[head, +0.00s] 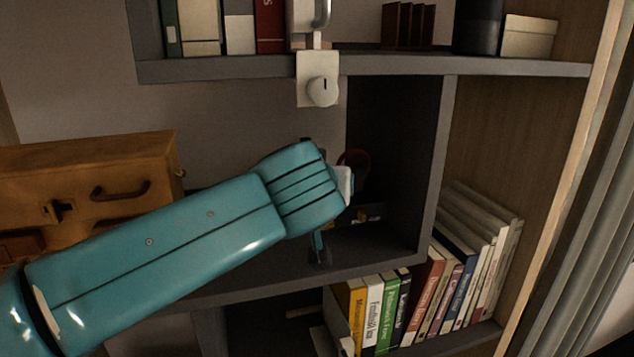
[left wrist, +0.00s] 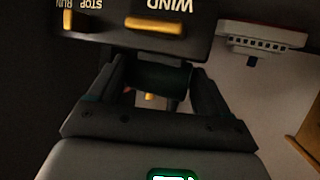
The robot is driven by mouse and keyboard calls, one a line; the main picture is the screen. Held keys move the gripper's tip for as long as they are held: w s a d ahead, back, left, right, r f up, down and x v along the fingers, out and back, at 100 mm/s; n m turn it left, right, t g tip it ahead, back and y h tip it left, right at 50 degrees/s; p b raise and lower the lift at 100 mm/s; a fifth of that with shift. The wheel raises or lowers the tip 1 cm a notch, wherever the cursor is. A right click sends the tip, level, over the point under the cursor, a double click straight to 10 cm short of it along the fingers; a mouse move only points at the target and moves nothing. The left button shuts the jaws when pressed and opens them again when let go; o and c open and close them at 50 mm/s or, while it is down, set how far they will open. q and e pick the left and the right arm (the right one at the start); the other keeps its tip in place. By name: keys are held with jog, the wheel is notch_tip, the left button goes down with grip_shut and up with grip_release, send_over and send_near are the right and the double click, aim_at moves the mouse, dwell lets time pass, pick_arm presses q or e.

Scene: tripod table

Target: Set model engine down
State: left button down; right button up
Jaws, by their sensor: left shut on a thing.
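My left gripper (head: 318,243) is inside the open shelf compartment, largely hidden behind my teal forearm in the head view. In the left wrist view my left gripper (left wrist: 152,77) is shut on a dark rounded part between its fingers. This part belongs to the model engine, whose dark panel (left wrist: 200,45) carries yellow levers and upside-down WIND, STOP and RUN lettering. In the head view, a dark red wheel (head: 355,162) shows just beyond my wrist. It seems to be part of the engine, but the rest is hidden or dark. I cannot tell whether the engine's base touches the shelf. My right gripper is not in view.
A white bracket with a round knob (head: 320,92) hangs from the upper shelf, above my wrist. A wooden case (head: 80,165) stands left of my arm. The compartment's right wall (head: 435,170) is close. Books (head: 385,310) fill the shelf below.

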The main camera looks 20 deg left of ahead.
pick_arm(q)
jog(key=shift+w+f, duration=0.25)
jog(key=shift+f, duration=0.35)
jog(key=shift+w+f, duration=0.25)
jog(key=shift+f, duration=0.3)
jog(key=shift+s+a+f, duration=0.1)
jog(key=shift+f, duration=0.2)
jog(key=shift+s+f, duration=0.15)
jog(key=shift+f, duration=0.25)
jog(key=shift+c, duration=0.2)
grip_release()
jog(key=shift+o, duration=0.2)
